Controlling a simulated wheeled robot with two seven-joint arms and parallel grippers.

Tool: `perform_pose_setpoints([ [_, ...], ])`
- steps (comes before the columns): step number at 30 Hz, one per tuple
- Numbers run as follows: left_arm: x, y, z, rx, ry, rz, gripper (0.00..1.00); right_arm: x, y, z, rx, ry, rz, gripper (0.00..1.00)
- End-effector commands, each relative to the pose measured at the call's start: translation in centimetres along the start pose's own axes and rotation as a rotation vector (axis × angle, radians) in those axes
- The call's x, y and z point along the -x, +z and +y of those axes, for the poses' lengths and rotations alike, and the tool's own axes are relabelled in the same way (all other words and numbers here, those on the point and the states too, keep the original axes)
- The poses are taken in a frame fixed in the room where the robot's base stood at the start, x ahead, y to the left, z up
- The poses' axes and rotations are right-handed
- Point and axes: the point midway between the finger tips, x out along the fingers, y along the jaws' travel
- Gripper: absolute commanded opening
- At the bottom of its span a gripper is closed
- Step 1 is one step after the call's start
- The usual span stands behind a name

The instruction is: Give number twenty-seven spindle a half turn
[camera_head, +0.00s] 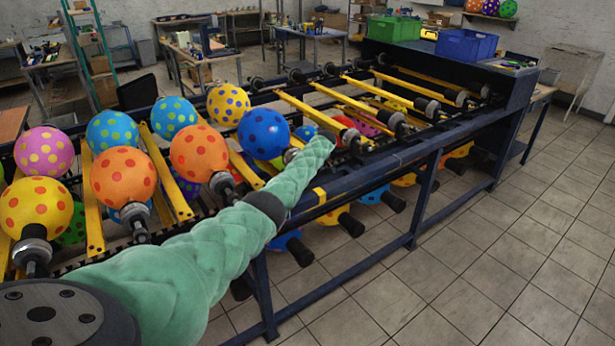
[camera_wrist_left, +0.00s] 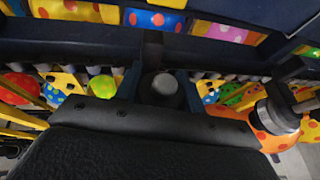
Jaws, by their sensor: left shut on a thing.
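Other dark spindles (camera_head: 397,122) stand along the near rail to the right. My right gripper is not in view.
Dotted balloons sit on spindles at the left, including a blue one (camera_head: 263,133) beside my arm and an orange one (camera_head: 199,152). In the left wrist view an orange balloon (camera_wrist_left: 276,140) hangs close at right. The near rail (camera_head: 425,147) is long; tiled floor at right is clear.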

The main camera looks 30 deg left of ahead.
Motion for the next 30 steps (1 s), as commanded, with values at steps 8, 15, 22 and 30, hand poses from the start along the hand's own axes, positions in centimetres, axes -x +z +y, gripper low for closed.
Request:
perform_pose_setpoints([
  [8,-0.14,0.11,-0.05,-0.008,-0.020,-0.001,0.16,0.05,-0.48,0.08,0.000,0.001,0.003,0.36],
  [15,-0.13,0.11,-0.05,-0.008,-0.019,-0.001,0.16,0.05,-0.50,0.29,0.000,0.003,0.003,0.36],
  [22,-0.08,0.06,-0.04,-0.008,-0.018,-0.001,0.61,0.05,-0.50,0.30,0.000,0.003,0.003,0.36],
  [30,0.32,0.03,0.02,-0.007,-0.017,0.000,0.61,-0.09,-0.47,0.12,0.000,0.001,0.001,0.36],
])
